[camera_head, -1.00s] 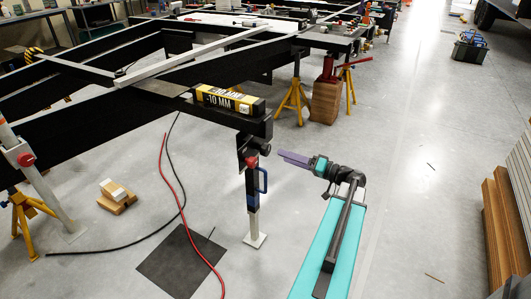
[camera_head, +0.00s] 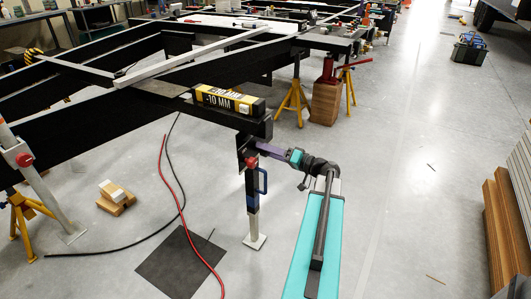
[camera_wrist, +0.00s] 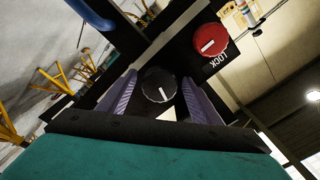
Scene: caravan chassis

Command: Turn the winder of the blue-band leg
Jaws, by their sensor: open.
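The blue-band leg (camera_head: 253,212) stands upright under the chassis end, with a blue handle at its right side and a red knob (camera_head: 251,161) near its top. In the wrist view the winder, a round black knob (camera_wrist: 158,85) with a white line, lies between the two purple fingers of my gripper (camera_wrist: 152,98). The fingers are open on either side of it; I cannot tell whether they touch it. The red knob (camera_wrist: 209,40) marked LOCK is above and right of it there. In the head view my gripper (camera_head: 263,148) reaches the leg's top from the right, hiding the winder.
Black chassis beams (camera_head: 90,125) carry a yellow-and-black "-10 MM" block (camera_head: 228,101) just above my gripper. Another leg (camera_head: 38,190) stands at left. A red hose (camera_head: 178,190) and dark mat (camera_head: 181,262) lie left of the leg.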

